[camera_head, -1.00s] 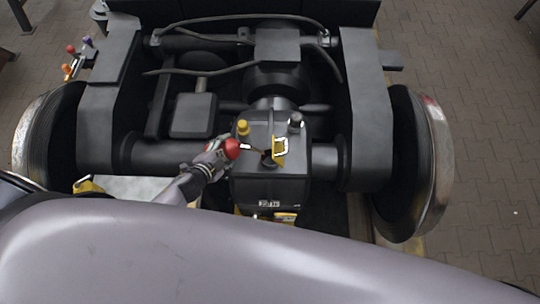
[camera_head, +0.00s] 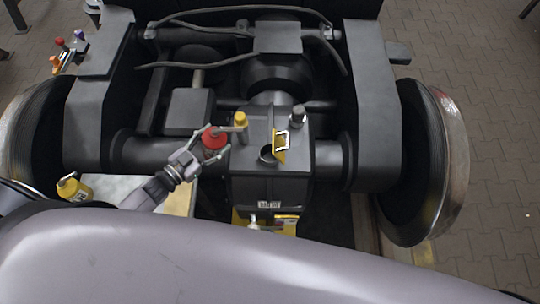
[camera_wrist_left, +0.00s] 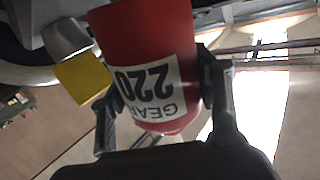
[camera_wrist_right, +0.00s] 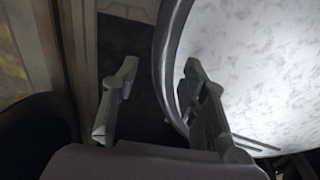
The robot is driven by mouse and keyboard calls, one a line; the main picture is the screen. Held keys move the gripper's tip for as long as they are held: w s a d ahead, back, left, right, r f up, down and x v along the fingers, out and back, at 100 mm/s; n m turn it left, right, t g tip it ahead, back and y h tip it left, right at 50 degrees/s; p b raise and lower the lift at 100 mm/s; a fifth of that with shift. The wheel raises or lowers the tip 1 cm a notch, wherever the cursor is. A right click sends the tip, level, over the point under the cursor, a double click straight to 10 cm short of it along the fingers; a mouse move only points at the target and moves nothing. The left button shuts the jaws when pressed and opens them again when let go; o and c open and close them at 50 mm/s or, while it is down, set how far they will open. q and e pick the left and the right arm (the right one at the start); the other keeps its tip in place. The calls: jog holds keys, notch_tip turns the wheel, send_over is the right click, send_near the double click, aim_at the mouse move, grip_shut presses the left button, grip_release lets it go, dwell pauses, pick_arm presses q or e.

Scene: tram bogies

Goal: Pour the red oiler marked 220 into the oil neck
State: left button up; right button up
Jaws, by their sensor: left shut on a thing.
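The red oiler (camera_head: 214,137) is in my left gripper (camera_head: 205,148), left of the dark gearbox housing. In the left wrist view its label reads GEAR 220, upside down in the picture, and the fingers (camera_wrist_left: 155,95) close on both sides of its red body (camera_wrist_left: 145,35). In the head view its spout points right, past the yellow plug on the housing. The oil neck (camera_head: 267,155) is a round dark opening on the housing top, with a yellow flap (camera_head: 281,146) raised beside it. The spout tip is apart from the neck. My right gripper (camera_wrist_right: 159,80) is open and empty.
A yellow plug (camera_head: 240,121) and a dark fitting (camera_head: 297,117) stand up from the housing. A yellow bottle (camera_head: 75,188) stands at the left on a pale surface. Small coloured bottles (camera_head: 62,47) are at the far left. A pale round surface (camera_wrist_right: 250,60) is beside my right gripper.

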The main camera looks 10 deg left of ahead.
aim_at(210, 133)
pick_arm(q)
jog(key=shift+a+f+n+t+b, duration=0.15)
jog(key=shift+f+n+t+b, duration=0.15)
jog(key=shift+n+t+b, duration=0.45)
jog(key=shift+h+b, duration=0.3)
jog(key=shift+b, duration=0.1)
jog(key=shift+r, duration=0.3)
notch_tip(210, 133, up, 5)
jog(key=p, duration=0.5)
jog(key=shift+r+p, duration=0.4)
jog(key=shift+p, duration=0.1)
jog(key=shift+f, duration=0.1)
